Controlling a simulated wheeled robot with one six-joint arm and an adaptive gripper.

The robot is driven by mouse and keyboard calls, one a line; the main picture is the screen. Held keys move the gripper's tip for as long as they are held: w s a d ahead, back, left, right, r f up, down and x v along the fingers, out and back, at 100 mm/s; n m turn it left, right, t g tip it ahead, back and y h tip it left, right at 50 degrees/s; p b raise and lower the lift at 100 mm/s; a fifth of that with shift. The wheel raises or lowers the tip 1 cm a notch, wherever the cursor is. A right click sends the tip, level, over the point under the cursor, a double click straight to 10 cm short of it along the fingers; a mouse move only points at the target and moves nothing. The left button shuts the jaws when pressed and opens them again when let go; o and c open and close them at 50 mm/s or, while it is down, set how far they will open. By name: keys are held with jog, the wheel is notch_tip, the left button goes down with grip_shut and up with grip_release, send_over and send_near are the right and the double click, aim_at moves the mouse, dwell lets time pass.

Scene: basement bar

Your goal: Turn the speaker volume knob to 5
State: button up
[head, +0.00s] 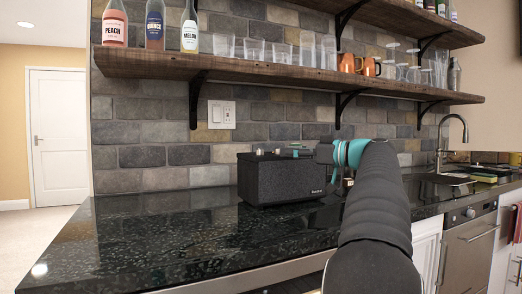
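The black box-shaped speaker (283,181) stands on the dark counter in the head view, with a small light label low on its front. Small knob-like parts (262,152) show along its top edge; I cannot read any marks or tell which is the volume knob. My arm reaches in from the lower right, with a teal band near its wrist. My gripper (292,151) is over the right part of the speaker's top. Its fingers are small and dark here, so I cannot tell whether they are open, shut or touching a knob.
The glossy black counter (150,235) is clear left of the speaker. A wooden shelf (290,74) with bottles, glasses and copper mugs (346,63) hangs above on black brackets. A sink faucet (464,122) stands at the right. A brick wall is behind.

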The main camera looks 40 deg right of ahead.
aim_at(260, 152)
jog(key=p+x, duration=0.1)
jog(key=x, duration=0.8)
jog(key=shift+w, duration=0.2)
jog(key=shift+f, duration=0.1)
grip_shut()
